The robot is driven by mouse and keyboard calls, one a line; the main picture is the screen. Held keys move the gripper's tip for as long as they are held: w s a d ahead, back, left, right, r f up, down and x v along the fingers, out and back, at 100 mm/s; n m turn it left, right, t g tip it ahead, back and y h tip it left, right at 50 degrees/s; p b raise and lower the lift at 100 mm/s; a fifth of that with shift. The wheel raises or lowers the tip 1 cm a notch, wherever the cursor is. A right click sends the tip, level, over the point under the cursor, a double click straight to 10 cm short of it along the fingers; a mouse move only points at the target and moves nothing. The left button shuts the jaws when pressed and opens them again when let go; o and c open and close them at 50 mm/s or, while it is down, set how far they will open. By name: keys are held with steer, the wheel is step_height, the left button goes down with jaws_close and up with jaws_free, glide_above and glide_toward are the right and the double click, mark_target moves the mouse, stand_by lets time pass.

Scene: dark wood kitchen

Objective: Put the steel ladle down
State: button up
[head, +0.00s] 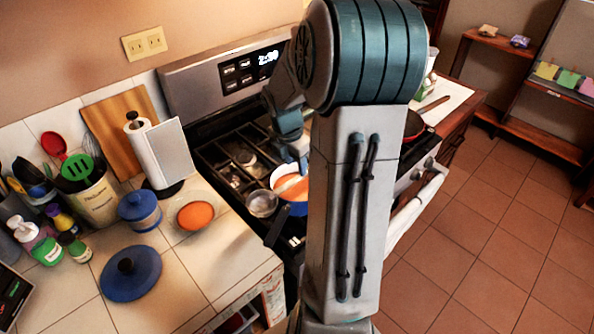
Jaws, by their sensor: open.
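My gripper (301,158) is over the stove, just above a blue pot (300,209) with a pale inside and something orange in it. My own arm hides much of the gripper, and its fingertips are not clear. The gripper is open. A small round steel-looking bowl (262,203) sits on the stove at the pot's left, with a dark handle-like bar in front of it. I cannot tell whether this is the steel ladle or a small pan. No other ladle is clearly visible.
The left counter holds a blue lid (131,274), a blue canister (140,213), an orange-topped bowl (195,216), a paper towel roll (165,155), a utensil crock (97,203) and several bottles. Tiles at the counter's front are clear. A red pan (413,125) is right of my arm.

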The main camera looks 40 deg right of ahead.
mark_target(292, 182)
step_height(292, 182, up, 7)
steer(key=a, duration=0.1)
steer(key=s+a+r+m+t+y, duration=0.1)
steer(key=s+a+r+m, duration=0.1)
steer(key=s+a+m, duration=0.5)
steer(key=s+a+r+m+t+y, duration=0.1)
steer(key=s+a+r+m+t, duration=0.1)
steer(key=s+a+m, duration=0.6)
steer(key=a+m, duration=0.4)
steer(key=shift+s+m+t, duration=0.15)
steer(key=shift+m+t, duration=0.15)
steer(key=shift+a, duration=0.1)
steer(key=shift+f+b, duration=0.35)
steer(key=shift+b, duration=0.15)
